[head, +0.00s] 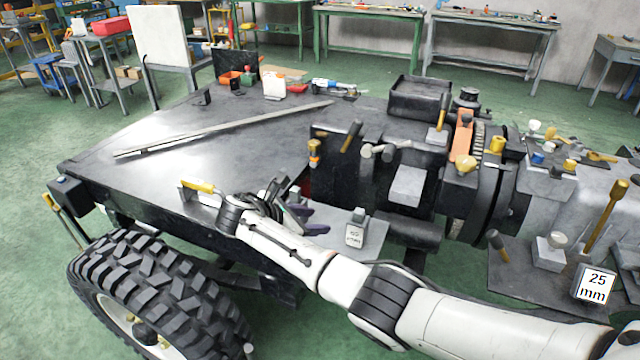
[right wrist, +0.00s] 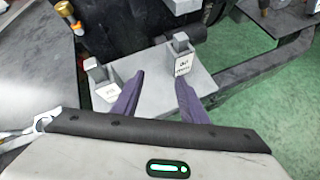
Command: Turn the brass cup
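Several brass-coloured fittings show in the head view, and I cannot tell for sure which is the brass cup. A small upright brass fitting (head: 314,152) stands at the near face of the dark machine block; it also shows at the top left of the right wrist view (right wrist: 65,11). A wider cup-shaped brass piece (head: 466,165) sits further right. My right gripper (head: 312,215) has purple fingers, apart with nothing between them. It hangs below and in front of the upright fitting, over a grey plate with labelled blocks, and shows in the wrist view (right wrist: 160,76). My left gripper is not in view.
The grey plate (right wrist: 205,80) carries small labelled blocks (right wrist: 183,62) close to the fingers. A big tyre (head: 165,290) stands at the lower left. A long metal bar (head: 220,130) lies on the dark flat top.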

